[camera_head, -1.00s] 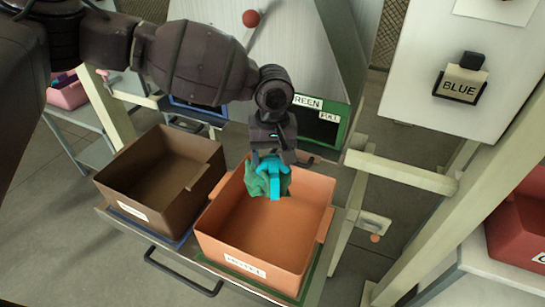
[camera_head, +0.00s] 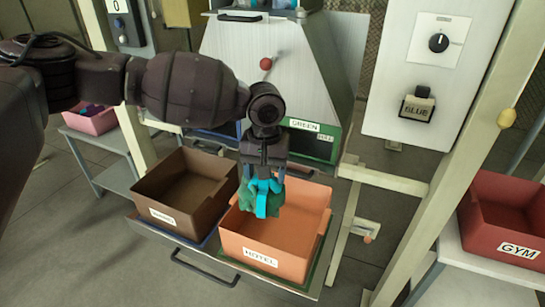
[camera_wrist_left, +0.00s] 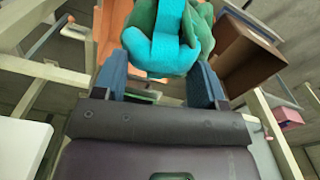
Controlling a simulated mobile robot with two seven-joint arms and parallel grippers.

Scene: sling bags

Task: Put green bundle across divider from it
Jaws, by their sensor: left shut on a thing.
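The green bundle (camera_head: 262,193) has a bright cyan strap around it. My left gripper (camera_head: 263,176) points down and is shut on the bundle, holding it over the back left part of the orange bin (camera_head: 262,245) labelled HOTEL. In the left wrist view, the bundle (camera_wrist_left: 170,35) sits between the two blue-grey fingers. A brown bin (camera_head: 165,200) stands left of the orange one and looks empty. A green-framed panel marked GREEN (camera_head: 312,146) is on the grey chute behind. My right gripper is out of view.
A red bin (camera_head: 500,250) labelled GYM stands at the far right, and a pink bin (camera_head: 92,120) at the far left. Pale posts stand near the bins.

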